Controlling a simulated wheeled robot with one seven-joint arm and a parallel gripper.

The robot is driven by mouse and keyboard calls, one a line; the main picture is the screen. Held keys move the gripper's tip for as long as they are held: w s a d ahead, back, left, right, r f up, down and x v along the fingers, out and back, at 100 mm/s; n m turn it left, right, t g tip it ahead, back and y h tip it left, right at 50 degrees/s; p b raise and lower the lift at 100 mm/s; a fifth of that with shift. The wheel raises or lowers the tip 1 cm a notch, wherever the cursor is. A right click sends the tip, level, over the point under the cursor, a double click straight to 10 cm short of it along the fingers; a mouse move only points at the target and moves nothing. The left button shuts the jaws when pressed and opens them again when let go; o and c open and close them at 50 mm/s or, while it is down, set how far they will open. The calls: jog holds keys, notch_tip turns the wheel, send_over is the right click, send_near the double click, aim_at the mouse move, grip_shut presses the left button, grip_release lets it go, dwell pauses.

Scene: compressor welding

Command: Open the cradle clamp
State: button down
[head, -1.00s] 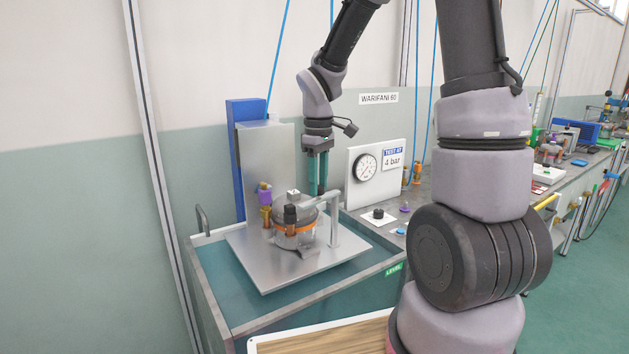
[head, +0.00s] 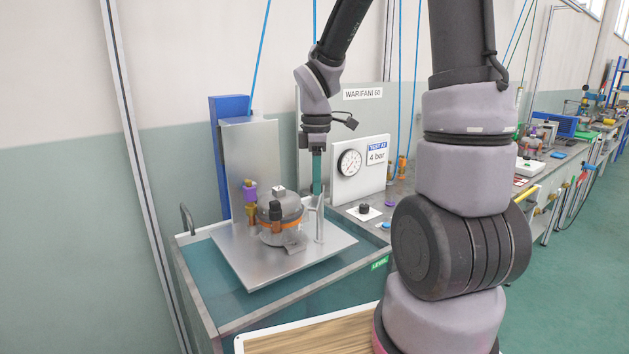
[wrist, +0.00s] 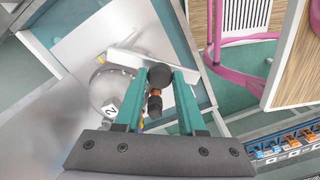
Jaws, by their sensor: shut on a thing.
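The cradle clamp (head: 320,222) is a light grey post with an arm, standing at the right side of the metal cradle plate (head: 262,277). Its arm no longer lies across the compressor (head: 281,208), a grey dome with an orange band, which sits upright on the plate. My gripper (head: 317,192) has teal fingers and points down at the clamp. In the wrist view my gripper (wrist: 159,76) is shut on the dark knob end of the clamp arm (wrist: 130,60). The compressor dome (wrist: 104,86) shows beside the left finger, partly hidden.
The plate sits over a water tank (head: 215,300) with a metal rim. A pressure gauge panel (head: 360,170) stands to the right of my gripper. A bench with a black knob (head: 364,209) lies right of the tank. A wooden-topped tray (head: 300,335) is in front.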

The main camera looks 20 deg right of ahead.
jog(key=shift+d, duration=0.1)
jog(key=c, duration=0.5)
grip_release()
jog(key=shift+r, duration=0.1)
notch_tip(320, 180, up, 11)
jog(key=shift+f, duration=0.2)
dwell(0.5)
jog(key=s+d+r+m+t+y, duration=0.2)
jog(key=s+r+m+t, duration=0.5)
jog(key=s+m, duration=0.5)
jog(key=r+m, duration=0.1)
jog(key=m, duration=0.6)
jog(key=shift+s+d+r, duration=0.15)
jog(key=shift+s, duration=0.25)
